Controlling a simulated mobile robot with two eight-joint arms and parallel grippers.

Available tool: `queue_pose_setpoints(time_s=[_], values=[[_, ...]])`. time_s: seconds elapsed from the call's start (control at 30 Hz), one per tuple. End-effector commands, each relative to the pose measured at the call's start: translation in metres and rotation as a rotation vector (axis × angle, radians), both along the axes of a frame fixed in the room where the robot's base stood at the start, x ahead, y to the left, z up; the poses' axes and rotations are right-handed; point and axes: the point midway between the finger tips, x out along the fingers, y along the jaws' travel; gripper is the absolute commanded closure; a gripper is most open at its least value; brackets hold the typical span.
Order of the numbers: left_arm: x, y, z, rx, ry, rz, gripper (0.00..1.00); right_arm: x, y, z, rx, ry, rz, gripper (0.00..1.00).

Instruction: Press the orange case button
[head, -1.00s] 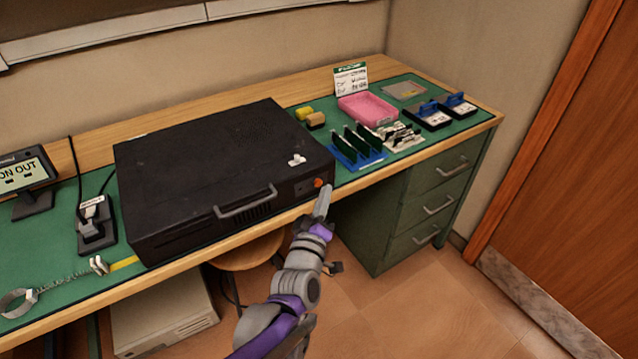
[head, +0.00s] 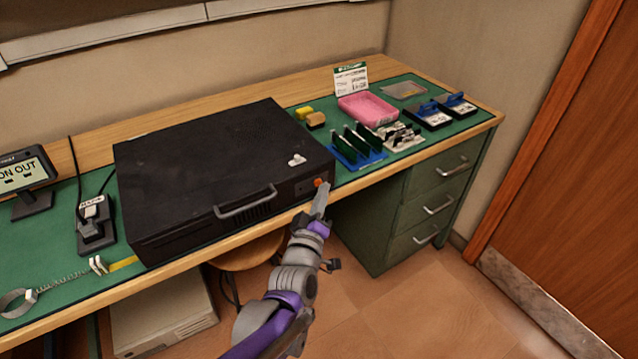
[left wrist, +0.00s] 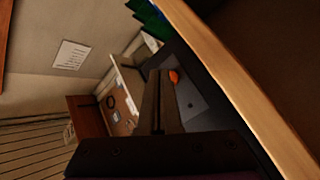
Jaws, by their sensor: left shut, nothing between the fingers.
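The black case (head: 215,170) lies flat on the green bench mat. Its orange button (head: 318,182) is at the right end of the front face, and it also shows in the left wrist view (left wrist: 174,77). My left gripper (head: 323,188) is shut and empty, with its tips right by the button at the case's front right corner. In the left wrist view the fingers (left wrist: 159,75) point forward and the button sits just right of their tips. I cannot tell whether the tips touch it. My right gripper is not in view.
A handle (head: 246,204) sticks out from the case front. The floor before the bench is open.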

Motion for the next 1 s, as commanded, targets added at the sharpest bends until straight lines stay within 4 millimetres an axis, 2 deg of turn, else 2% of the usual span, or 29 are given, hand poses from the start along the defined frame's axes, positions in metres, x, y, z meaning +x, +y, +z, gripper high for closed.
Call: queue_pose_setpoints(time_s=[1.0], values=[[0.0070,0.0048,0.0002,0.000,-0.001,-0.001,1.00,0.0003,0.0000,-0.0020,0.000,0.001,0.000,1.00]])
